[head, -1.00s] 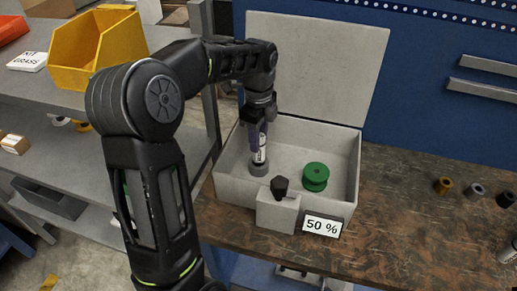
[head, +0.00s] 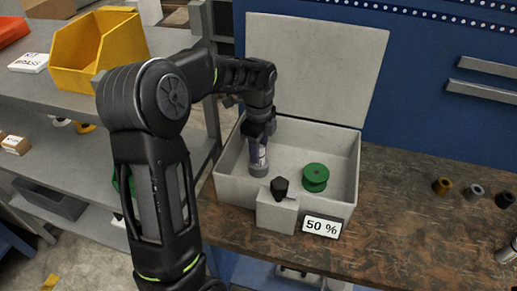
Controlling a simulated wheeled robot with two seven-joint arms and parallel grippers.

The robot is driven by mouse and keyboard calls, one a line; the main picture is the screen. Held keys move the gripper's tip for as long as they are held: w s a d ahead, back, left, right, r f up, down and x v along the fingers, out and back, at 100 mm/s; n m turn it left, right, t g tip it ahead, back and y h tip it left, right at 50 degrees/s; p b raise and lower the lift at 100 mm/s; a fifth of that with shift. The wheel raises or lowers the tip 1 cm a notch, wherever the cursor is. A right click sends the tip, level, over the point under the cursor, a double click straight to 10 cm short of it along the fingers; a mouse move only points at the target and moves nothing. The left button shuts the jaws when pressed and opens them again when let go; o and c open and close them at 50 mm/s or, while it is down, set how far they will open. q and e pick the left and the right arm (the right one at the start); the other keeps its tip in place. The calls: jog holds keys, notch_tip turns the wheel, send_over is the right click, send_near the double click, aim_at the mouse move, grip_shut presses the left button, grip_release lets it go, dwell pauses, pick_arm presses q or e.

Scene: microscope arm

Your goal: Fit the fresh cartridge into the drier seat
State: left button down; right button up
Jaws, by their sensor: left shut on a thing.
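My left gripper (head: 258,138) reaches down into an open grey box, the drier (head: 340,165), at its left side. It is shut on the cartridge (head: 258,155), an upright cylinder with a purple and white label and a grey lower end. The cartridge's lower end is inside the box near its left front. I cannot tell whether it touches a seat, as the seat is hidden. A green spool (head: 315,177) stands in the box to the right of the cartridge. My right gripper is not in view.
A small grey block with a black knob (head: 279,188) and a "50 %" sign (head: 322,227) stand at the box front. The raised lid (head: 318,65) is behind. Several small rings (head: 476,190) lie on the bench at right. A yellow bin (head: 98,50) is on the left shelf.

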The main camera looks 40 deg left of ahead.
pick_arm(q)
jog(key=c, duration=1)
grip_release()
jog(key=shift+f, duration=0.1)
jog(key=shift+c, duration=0.2)
notch_tip(320, 180, up, 12)
jog(key=shift+r+b, duration=0.2)
jog(key=shift+b, duration=0.15)
